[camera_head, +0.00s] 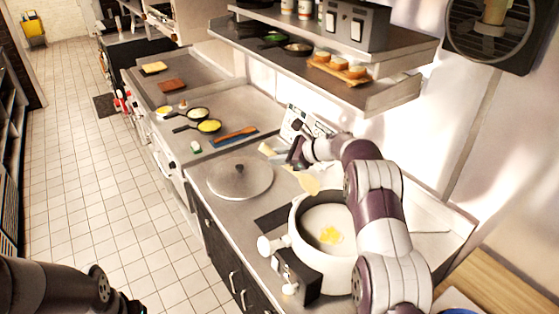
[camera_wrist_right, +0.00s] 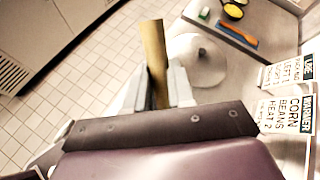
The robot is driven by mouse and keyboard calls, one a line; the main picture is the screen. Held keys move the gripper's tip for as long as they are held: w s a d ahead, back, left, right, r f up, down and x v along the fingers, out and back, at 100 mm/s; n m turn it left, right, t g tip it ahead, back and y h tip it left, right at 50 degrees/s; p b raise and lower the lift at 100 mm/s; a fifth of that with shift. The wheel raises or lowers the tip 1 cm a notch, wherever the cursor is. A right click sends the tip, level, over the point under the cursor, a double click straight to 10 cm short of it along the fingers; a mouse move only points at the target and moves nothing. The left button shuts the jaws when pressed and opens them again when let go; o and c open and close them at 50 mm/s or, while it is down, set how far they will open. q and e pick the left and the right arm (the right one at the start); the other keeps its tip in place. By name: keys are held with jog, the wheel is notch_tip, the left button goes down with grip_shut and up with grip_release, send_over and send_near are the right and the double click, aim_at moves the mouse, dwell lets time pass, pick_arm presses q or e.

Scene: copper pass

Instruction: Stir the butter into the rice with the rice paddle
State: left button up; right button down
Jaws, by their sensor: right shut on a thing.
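The rice pot (camera_head: 301,232) is a round white cooker, open at the top. White rice (camera_head: 318,217) lies inside it, with yellow butter pieces (camera_head: 331,236) grouped on top. My right gripper (camera_head: 296,156) is shut on the wooden rice paddle (camera_head: 304,181), above the counter behind the pot. The paddle's broad end hangs near the pot's far rim, apart from the rice. In the right wrist view the paddle (camera_wrist_right: 154,58) stands between the two fingers (camera_wrist_right: 157,88). My left arm shows at the lower left; its gripper is out of the frame.
A round metal lid (camera_head: 240,178) lies on the counter beyond the pot. Two small pans with yellow contents (camera_head: 209,126) and a blue tray (camera_head: 234,135) stand farther back. A steel shelf (camera_head: 380,97) overhangs the wall side. My right forearm passes over the pot's right side.

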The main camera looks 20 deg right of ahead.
jog(key=shift+r, duration=0.5)
jog(key=shift+f, duration=0.1)
jog(key=shift+w+r, duration=0.1)
jog(key=shift+r, duration=0.1)
notch_tip(320, 180, up, 3)
jog(key=shift+f+p, duration=0.15)
jog(key=shift+p, duration=0.75)
jog(key=shift+f, duration=0.15)
